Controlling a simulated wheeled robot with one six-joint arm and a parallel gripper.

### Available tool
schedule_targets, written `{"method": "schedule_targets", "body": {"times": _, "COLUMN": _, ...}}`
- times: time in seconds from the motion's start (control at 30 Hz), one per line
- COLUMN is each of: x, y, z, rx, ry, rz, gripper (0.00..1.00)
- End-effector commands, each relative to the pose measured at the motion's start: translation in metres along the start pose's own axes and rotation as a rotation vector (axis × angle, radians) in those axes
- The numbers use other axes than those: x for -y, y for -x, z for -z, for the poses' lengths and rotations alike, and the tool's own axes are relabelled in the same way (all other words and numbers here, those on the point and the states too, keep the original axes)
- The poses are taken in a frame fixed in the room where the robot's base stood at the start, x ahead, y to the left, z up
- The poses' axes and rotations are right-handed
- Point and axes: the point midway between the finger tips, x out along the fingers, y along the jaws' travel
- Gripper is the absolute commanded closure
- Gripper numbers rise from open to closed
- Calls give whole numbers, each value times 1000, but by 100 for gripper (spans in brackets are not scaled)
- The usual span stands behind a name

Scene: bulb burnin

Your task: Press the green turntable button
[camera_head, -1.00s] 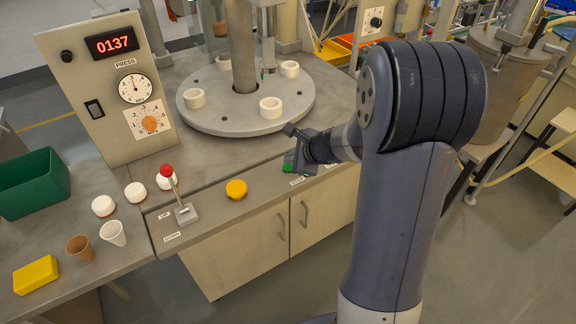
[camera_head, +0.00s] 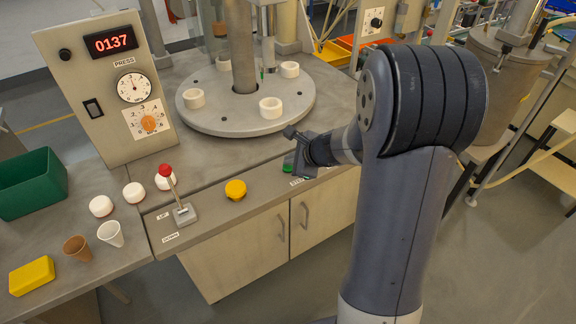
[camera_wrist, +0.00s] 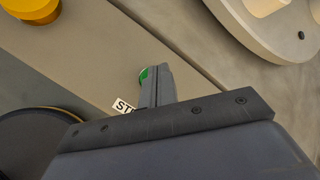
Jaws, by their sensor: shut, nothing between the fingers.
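The green turntable button (camera_head: 287,168) sits on the front ledge of the bench, to the right of a yellow button (camera_head: 235,190). In the head view its right part is hidden by my gripper (camera_head: 299,172). My gripper is shut and empty, pointing down over the button's right side. In the wrist view only a sliver of the green button (camera_wrist: 143,75) shows beside the shut fingers (camera_wrist: 156,72). Whether the fingertips touch the button cannot be told. The round turntable (camera_head: 240,122) behind carries several white rings.
A lever with a red knob (camera_head: 166,171) stands left of the yellow button. A control panel (camera_head: 112,90) reads 0137. White caps, two cups, a yellow block (camera_head: 32,275) and a green bin (camera_head: 30,184) are at left. A partly hidden label (camera_wrist: 124,105) lies near the button.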

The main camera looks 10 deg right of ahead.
Motion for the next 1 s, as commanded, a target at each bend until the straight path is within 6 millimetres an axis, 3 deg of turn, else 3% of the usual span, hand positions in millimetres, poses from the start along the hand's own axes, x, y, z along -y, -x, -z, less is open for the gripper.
{"method": "schedule_targets", "body": {"times": 0.67, "x": -2, "y": -3, "z": 2, "rx": 0, "ry": 0, "rz": 0, "gripper": 100}}
{"method": "schedule_targets", "body": {"times": 1.0, "x": 5, "y": 7, "z": -5, "rx": 0, "ry": 0, "rz": 0, "gripper": 100}}
